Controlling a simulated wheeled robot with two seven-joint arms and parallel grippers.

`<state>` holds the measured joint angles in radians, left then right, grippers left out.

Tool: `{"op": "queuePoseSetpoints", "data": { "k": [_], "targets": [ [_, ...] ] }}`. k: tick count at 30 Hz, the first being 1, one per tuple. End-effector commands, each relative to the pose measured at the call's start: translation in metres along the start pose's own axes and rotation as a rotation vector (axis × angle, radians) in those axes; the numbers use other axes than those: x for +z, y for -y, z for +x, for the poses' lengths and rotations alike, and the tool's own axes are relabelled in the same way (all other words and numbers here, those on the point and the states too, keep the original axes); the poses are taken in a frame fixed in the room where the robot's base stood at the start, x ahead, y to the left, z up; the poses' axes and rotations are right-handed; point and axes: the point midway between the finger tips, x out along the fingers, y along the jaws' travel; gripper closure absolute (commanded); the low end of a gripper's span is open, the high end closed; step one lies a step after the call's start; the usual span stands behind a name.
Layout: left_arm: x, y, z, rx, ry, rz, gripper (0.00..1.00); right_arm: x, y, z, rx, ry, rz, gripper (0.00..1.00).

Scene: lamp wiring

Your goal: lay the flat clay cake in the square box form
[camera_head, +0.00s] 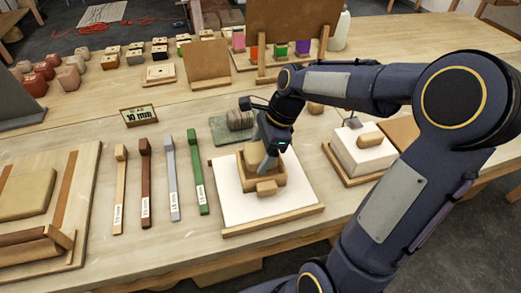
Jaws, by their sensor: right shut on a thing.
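The small square wooden box form (281,180) stands on a white board (232,204) near the table's middle. My right gripper (266,158) reaches down over it from the upper right and is shut on a tan piece (254,152), which looks like the clay cake. The piece appears tilted up at the form's opening; the fingers partly hide it, and I cannot tell whether it touches the form's floor. A small wooden block (267,187) sits at the form's front side. My left gripper is not in view.
Four-sided wooden-framed board with a thick clay slab (27,195) lies at left. Several labelled sticks (172,178) lie left of the white board. A green slab with a ridged roll (240,119) lies behind it. A white block (362,150) stands right. Small blocks line the back.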

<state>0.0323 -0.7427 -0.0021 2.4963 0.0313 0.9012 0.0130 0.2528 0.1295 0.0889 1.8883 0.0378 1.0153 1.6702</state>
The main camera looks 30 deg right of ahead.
Motion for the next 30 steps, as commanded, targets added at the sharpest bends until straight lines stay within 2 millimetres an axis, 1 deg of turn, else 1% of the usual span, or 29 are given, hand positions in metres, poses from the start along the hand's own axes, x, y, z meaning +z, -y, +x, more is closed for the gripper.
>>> {"op": "queuePoseSetpoints", "data": {
  "k": [14,15,18,20,26,30],
  "targets": [
    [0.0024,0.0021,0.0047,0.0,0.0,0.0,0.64,-0.0032,0.0003,0.0085,-0.001,0.001,0.0,0.63],
    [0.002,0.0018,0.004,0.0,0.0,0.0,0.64,-0.0029,0.0003,0.0076,-0.002,0.001,-0.001,0.2],
    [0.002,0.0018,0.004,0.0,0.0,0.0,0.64,-0.003,0.0002,0.0077,-0.001,0.001,0.0,0.07],
    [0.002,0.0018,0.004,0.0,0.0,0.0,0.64,-0.003,0.0001,0.0078,-0.001,0.0,0.0,0.0],
    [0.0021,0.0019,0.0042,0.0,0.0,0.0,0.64,-0.0037,-0.0003,0.0083,0.001,-0.001,0.0,0.0],
    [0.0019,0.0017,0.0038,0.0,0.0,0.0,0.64,-0.0035,0.0005,-0.0013,-0.002,0.0,0.0,0.0]
  ]
}}
